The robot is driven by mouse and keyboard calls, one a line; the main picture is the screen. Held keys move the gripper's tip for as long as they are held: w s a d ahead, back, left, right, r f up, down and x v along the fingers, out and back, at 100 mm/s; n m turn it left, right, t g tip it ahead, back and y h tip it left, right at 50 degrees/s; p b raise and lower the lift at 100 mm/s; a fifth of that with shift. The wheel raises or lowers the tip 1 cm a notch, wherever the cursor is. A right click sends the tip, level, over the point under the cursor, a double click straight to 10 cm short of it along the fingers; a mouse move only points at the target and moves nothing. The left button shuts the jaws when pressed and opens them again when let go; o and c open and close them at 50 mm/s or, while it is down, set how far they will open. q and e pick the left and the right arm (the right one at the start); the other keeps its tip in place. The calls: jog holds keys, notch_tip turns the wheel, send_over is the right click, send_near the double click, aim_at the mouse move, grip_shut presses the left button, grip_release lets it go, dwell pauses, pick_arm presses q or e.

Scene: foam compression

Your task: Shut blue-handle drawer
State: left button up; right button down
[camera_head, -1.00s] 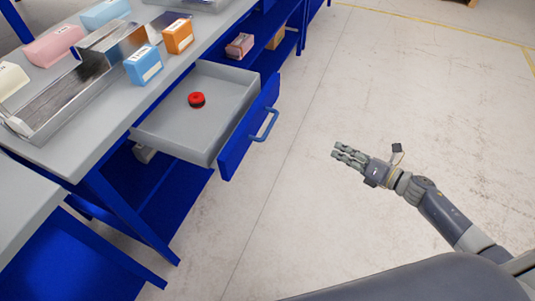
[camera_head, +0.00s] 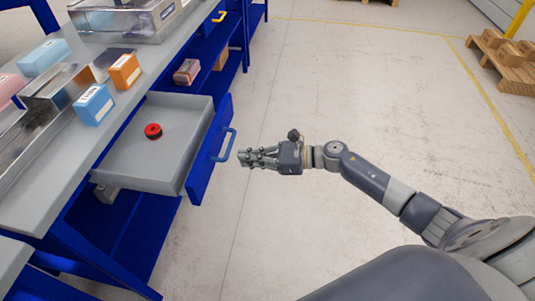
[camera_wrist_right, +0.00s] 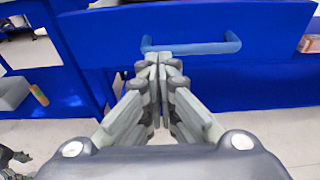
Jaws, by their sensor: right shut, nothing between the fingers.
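The blue-handle drawer (camera_head: 160,145) is pulled open from the workbench, with a grey tray body and a blue front. Its blue handle (camera_head: 225,145) faces my right gripper (camera_head: 243,158). A red round object (camera_head: 153,131) lies inside the drawer. My right gripper is shut and empty, just to the right of the handle in the head view. In the right wrist view the handle (camera_wrist_right: 190,48) lies across the front, just beyond the shut fingertips (camera_wrist_right: 158,60). I cannot tell whether they touch. My left gripper is not in view.
The workbench top (camera_head: 70,165) carries a blue box (camera_head: 93,104), an orange box (camera_head: 124,71) and metal trays. A pink box (camera_head: 187,71) sits on a lower shelf. A yellow-handled drawer (camera_head: 219,17) is farther back.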

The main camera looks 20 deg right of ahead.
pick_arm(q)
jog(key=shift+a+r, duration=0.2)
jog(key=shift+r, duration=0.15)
pick_arm(e)
jog(key=shift+x, duration=1.25)
